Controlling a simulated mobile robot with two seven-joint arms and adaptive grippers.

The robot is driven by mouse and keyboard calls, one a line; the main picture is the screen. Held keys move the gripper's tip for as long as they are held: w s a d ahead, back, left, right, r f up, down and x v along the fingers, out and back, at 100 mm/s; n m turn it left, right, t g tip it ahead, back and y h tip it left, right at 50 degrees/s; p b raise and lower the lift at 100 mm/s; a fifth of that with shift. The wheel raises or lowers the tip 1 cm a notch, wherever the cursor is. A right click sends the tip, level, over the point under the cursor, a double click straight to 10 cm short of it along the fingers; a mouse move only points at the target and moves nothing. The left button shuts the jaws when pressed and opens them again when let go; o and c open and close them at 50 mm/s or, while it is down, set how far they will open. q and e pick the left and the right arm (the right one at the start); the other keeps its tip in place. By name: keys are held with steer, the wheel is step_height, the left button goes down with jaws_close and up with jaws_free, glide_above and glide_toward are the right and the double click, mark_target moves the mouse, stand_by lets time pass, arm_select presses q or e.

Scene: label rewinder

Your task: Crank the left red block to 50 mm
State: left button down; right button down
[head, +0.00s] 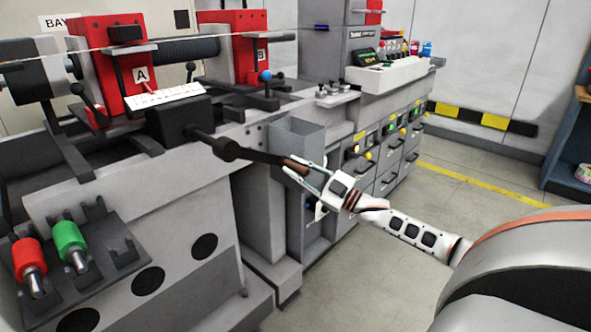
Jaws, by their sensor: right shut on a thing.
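The left red block (90,62), labelled A, stands on the machine bed at the upper left. A white scale (165,97) with a red pointer lies in front of it; its numbers are too small to read. A black housing (180,119) below the scale carries the dark crank (232,151), which reaches out to the right and ends in a brown handle (293,164). My right gripper (307,171) is shut on the handle, with its fingers around the handle's outer end. My left gripper is not in view.
A second red block (245,55), labelled B, stands further right, with a dark ribbed roll between the blocks. Red and green rollers (70,240) sit in a rack at the lower left. A grey open bin (298,140) stands just behind the handle.

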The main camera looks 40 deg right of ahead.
steer(key=c, duration=1.8)
jaws_free()
steer(key=shift+d+r, duration=0.15)
steer(key=shift+r, duration=0.1)
steer(key=shift+c, duration=0.2)
steer(key=shift+f, duration=0.1)
steer(key=shift+f, duration=0.1)
steer(key=shift+s+f, duration=0.25)
steer(key=shift+s, duration=0.3)
steer(key=v, duration=1)
steer(key=shift+s+d, duration=0.2)
steer(key=shift+s, duration=0.2)
